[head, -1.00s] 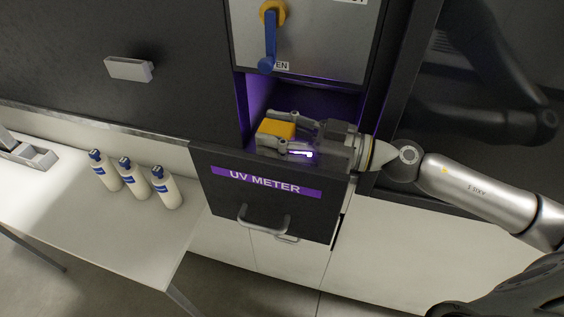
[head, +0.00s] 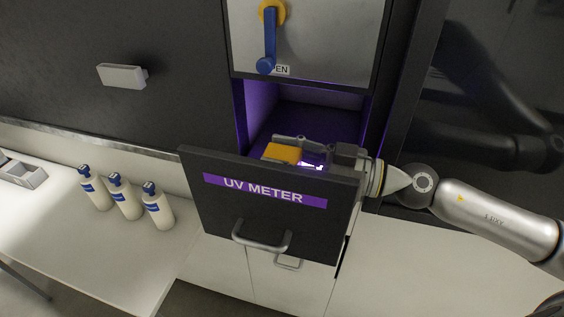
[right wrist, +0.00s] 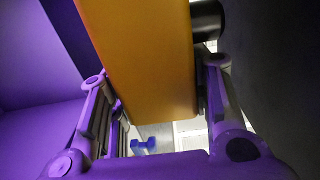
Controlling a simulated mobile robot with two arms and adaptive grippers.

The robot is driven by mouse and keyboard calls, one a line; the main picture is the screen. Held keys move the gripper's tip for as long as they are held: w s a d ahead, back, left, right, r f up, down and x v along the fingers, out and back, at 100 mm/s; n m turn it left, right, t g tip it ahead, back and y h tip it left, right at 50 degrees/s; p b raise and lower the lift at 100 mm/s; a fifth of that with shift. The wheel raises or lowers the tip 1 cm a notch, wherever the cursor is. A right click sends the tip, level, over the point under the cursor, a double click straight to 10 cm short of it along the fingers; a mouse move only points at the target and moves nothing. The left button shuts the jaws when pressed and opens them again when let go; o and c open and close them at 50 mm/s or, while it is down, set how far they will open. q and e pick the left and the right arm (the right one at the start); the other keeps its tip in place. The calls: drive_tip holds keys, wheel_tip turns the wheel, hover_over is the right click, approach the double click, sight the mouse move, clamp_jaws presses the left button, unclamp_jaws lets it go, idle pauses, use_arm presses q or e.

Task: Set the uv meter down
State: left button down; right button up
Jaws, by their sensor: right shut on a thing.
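The uv meter, a yellow block (head: 282,153), is held between the fingers of my right gripper (head: 292,152) in the head view. The open drawer's dark front (head: 205,225) bears a purple "UV METER" label. The meter and fingers are just behind the top edge of this front, which hides their lower part. In the right wrist view the yellow meter (right wrist: 140,60) fills the space between the fingers of the gripper (right wrist: 155,95). Whether the meter touches the drawer floor cannot be seen. My left gripper is not in view.
A purple-lit opening (head: 310,110) lies behind the drawer, under a grey panel (head: 340,40) with a blue lever (head: 269,40). Several white bottles with blue caps, one here (head: 157,208), stand on the white table (head: 120,265) at left. A dark glossy panel (head: 480,100) is at right.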

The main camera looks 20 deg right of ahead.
drive_tip(key=o, duration=0.7)
drive_tip(key=shift+f, duration=0.2)
drive_tip(key=o, duration=0.5)
drive_tip(key=shift+c, duration=0.2)
drive_tip(key=b+v, duration=0.2)
drive_tip(key=v, duration=0.2)
drive_tip(key=b+v, duration=0.1)
drive_tip(key=v, duration=0.3)
drive_tip(key=shift+r+b, duration=0.2)
drive_tip(key=shift+b, duration=0.2)
drive_tip(key=shift+v, duration=2)
